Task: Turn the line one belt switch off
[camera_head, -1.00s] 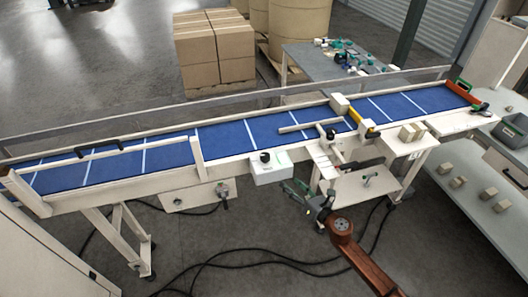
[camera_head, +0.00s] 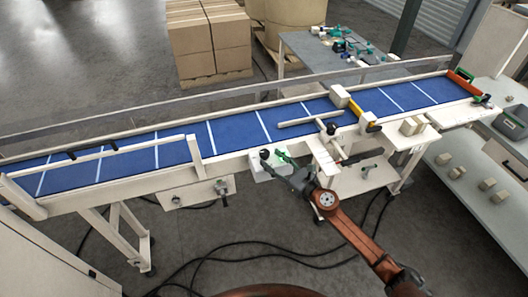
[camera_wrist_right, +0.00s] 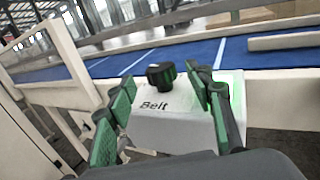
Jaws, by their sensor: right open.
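The belt switch is a black round knob (camera_head: 265,154) on a white box (camera_head: 258,172) fixed to the near side of the conveyor. In the right wrist view the knob (camera_wrist_right: 160,75) stands on top of the box (camera_wrist_right: 172,128), which is lettered "Belt". My right gripper (camera_head: 280,158) is open just right of the knob in the head view. In the wrist view its green-padded fingers (camera_wrist_right: 163,88) are spread to either side of the knob, with no contact visible. I cannot tell which setting the knob is at. My left gripper is not in view.
The blue belt (camera_head: 235,134) with white stripes runs behind the box, edged by pale rails. A lower panel (camera_head: 195,191) with small controls hangs to the left. Black cables lie on the floor.

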